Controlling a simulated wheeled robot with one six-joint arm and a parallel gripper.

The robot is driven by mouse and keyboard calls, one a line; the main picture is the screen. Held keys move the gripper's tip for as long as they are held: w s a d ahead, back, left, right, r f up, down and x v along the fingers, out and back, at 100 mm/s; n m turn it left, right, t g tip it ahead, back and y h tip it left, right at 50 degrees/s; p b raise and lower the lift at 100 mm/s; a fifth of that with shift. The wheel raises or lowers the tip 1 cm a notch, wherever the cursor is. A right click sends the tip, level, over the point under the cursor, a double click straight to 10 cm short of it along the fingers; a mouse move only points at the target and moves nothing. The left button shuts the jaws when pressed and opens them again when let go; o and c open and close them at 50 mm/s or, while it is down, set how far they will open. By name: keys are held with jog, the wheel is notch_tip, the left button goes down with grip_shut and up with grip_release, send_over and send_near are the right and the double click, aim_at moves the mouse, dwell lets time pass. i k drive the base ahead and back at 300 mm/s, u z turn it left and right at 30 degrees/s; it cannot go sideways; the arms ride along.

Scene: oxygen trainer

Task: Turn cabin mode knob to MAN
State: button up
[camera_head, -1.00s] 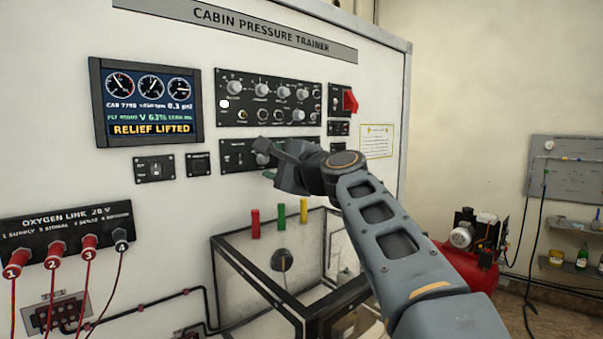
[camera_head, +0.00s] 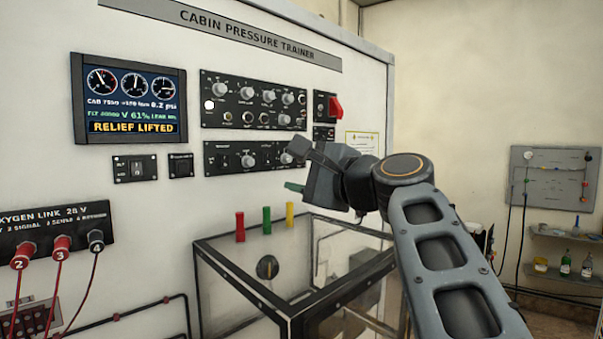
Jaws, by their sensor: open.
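A black lower control panel (camera_head: 215,160) is fixed to the white trainer wall, with a grey knob (camera_head: 248,160) near its middle. Its labels are too small to read, so I cannot tell which knob is the cabin mode knob or where it points. A black upper panel (camera_head: 215,78) carries a row of several grey knobs. My gripper (camera_head: 294,168) is open and empty in front of the lower panel's right end, to the right of the grey knob and apart from it. It hides part of that end of the panel.
A display (camera_head: 130,98) reads RELIEF LIFTED. A red switch (camera_head: 336,107) sits right of the upper panel. Below stands a clear box with a dark frame (camera_head: 235,267), with red, green and yellow pegs (camera_head: 266,220) behind its top edge.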

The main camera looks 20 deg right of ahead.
aim_at(286, 99)
jog(key=k, duration=1)
